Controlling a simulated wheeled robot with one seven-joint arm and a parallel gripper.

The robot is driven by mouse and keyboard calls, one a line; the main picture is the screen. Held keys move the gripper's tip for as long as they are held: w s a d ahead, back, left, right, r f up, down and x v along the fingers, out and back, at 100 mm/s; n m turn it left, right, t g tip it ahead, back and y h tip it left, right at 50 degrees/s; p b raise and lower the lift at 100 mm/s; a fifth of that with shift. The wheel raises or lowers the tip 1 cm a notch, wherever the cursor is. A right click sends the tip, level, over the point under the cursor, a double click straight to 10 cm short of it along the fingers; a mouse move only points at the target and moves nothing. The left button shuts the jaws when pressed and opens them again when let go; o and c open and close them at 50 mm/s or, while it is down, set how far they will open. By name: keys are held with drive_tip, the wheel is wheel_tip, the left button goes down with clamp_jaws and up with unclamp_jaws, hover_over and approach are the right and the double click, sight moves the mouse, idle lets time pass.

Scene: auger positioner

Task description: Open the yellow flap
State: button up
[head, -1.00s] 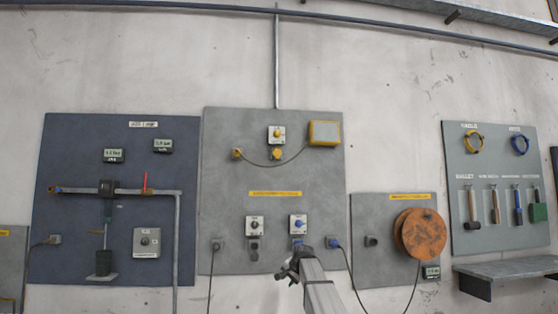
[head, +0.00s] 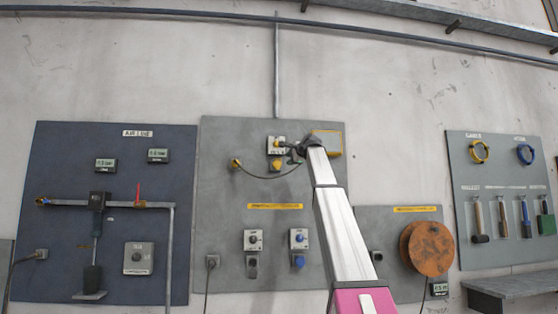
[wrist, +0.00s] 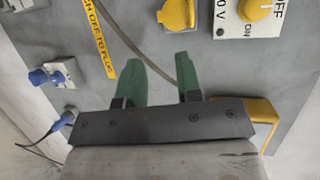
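The yellow flap (head: 277,164) is on the middle grey panel, just below a switch box with a yellow knob (head: 276,145). In the wrist view the flap (wrist: 177,14) is at the top edge, partly cut off, and appears shut. My gripper (wrist: 157,74) has two green fingers apart with nothing between them. They point toward the panel, below the flap in that picture and apart from it. In the head view my gripper (head: 293,154) shows small, just right of the flap; its fingers are hard to make out there.
A dark cable (head: 262,177) runs below the flap from a yellow plug (head: 235,163).

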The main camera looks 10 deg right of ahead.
approach(277, 163)
drive_tip(key=r+x, duration=0.1)
drive_tip(key=x, duration=0.5)
drive_tip(key=shift+w+a+r+t, duration=0.2)
drive_tip(key=shift+a+r+t, duration=0.05)
drive_tip(key=shift+a+t, duration=0.05)
clamp_jaws()
